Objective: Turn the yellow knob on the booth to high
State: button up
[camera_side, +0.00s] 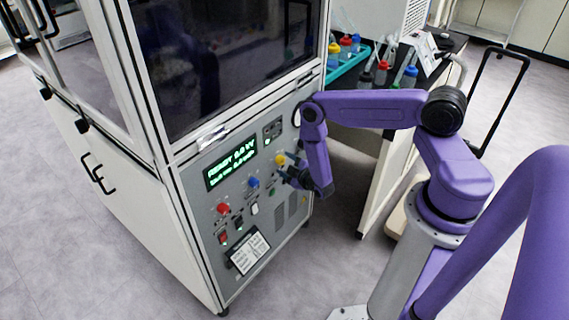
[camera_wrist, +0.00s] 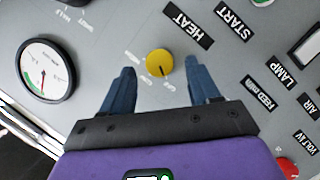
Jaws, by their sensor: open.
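The yellow knob (camera_wrist: 160,63) is on the booth's grey panel (camera_wrist: 105,45), below the HEAT label in the panel's own layout. A dark pointer line shows on its face, toward the bottom of the wrist view. In the side view the yellow knob (camera_side: 280,159) is at the panel's right part. My gripper (camera_wrist: 163,75) is open, with one blue finger on each side of the knob and a gap to both. In the side view my gripper (camera_side: 290,178) is close in front of the panel, just below the knob. Whether it touches the panel cannot be told.
A blue knob (camera_side: 253,182), a red knob (camera_side: 223,209) and a green display (camera_side: 231,164) share the panel. A round gauge (camera_wrist: 46,68) is left in the wrist view. A bench with bottles in a teal tray (camera_side: 345,62) stands behind my arm.

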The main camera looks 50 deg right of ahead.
jog(key=shift+x, duration=1)
jog(key=c, duration=1)
jog(key=shift+c, duration=0.2)
